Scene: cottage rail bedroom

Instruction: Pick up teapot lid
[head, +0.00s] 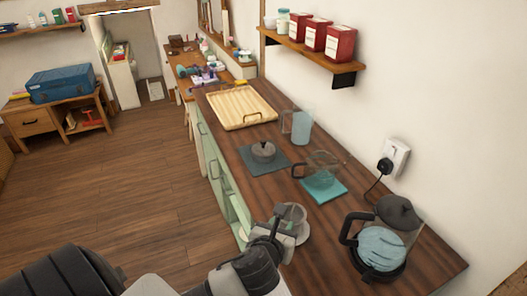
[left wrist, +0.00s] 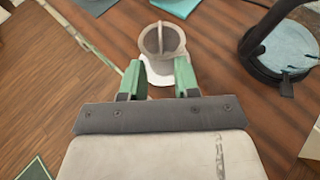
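A dark grey lid with a knob (head: 263,150) rests on a dark grey mat (head: 250,160) in the middle of the wooden counter. A clear glass teapot (head: 322,165) without a visible lid stands on a teal mat (head: 330,192) to its right. My left gripper (left wrist: 162,78) has its two green fingers apart, with nothing between the visible tips. It is just in front of a greyish strainer-like cup (left wrist: 162,40) on a white saucer, nearer than the lid; I cannot tell whether they touch. The lid is not visible in the left wrist view. My right gripper is not in view.
An electric kettle (head: 380,246) stands at the near right of the counter, its cord running to a wall socket (head: 394,158). A glass jug (head: 299,127) and a wooden tray (head: 240,105) stand farther back. A shelf with red tins (head: 340,43) hangs above.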

